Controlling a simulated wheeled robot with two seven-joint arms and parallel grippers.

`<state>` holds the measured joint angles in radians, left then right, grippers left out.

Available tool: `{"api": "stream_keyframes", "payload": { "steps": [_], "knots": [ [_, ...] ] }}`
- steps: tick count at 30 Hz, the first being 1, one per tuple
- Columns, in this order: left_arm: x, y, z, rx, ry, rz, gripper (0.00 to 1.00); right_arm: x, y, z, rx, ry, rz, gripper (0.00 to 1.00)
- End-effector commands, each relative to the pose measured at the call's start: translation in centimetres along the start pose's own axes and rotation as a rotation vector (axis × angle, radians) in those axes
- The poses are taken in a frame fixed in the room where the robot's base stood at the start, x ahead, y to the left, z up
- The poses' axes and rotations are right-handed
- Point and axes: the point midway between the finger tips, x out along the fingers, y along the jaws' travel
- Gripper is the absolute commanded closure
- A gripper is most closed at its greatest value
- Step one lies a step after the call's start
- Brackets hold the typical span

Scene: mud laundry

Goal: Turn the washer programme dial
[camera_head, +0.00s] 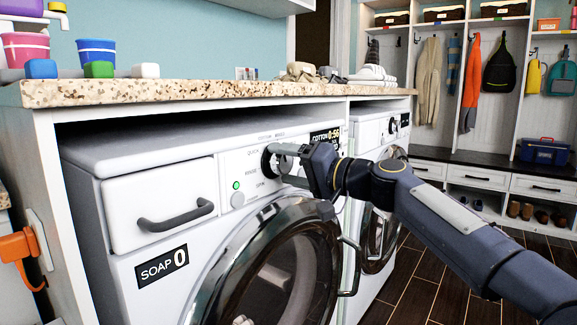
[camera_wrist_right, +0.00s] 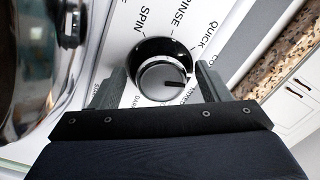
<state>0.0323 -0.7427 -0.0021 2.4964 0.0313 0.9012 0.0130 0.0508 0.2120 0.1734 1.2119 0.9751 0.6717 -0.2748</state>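The washer (camera_head: 140,185) is white, with a round dark door. Its programme dial (camera_head: 267,161) is on the front panel, partly hidden by my right gripper (camera_head: 279,165). In the right wrist view the dial (camera_wrist_right: 162,68) has a black rim, a grey face and a dark pointer mark directed right, towards the right finger. SPIN, RINSE and QUICK are printed around it; other labels are partly hidden. My right gripper's fingers are apart, one on each side of the dial, with narrow gaps seeming to show. My left gripper is not in view.
The round door (camera_head: 275,275) and its handle (camera_head: 350,265) lie below the gripper. A soap drawer (camera_head: 160,195) with a grey handle is left of the dial. A stone countertop (camera_head: 190,93) overhangs above. A second machine (camera_head: 375,135) stands to the right.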

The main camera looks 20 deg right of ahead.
Motion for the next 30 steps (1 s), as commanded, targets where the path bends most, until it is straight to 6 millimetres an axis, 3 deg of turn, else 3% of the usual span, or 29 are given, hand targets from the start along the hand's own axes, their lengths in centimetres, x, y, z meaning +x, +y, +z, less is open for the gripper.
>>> {"api": "stream_keyframes", "payload": {
  "steps": [8, 21, 30],
  "knots": [
    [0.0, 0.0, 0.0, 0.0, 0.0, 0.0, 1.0, -0.3, -0.1, -0.1, -0.001, 0.003, 0.0, 0.31],
    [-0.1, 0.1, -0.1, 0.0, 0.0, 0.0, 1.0, -6.8, 0.0, -0.1, 0.0, 0.003, 0.002, 0.31],
    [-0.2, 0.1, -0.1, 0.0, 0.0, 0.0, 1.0, -7.8, 0.0, 0.0, 0.0, 0.0, 0.0, 0.31]
  ]
}}
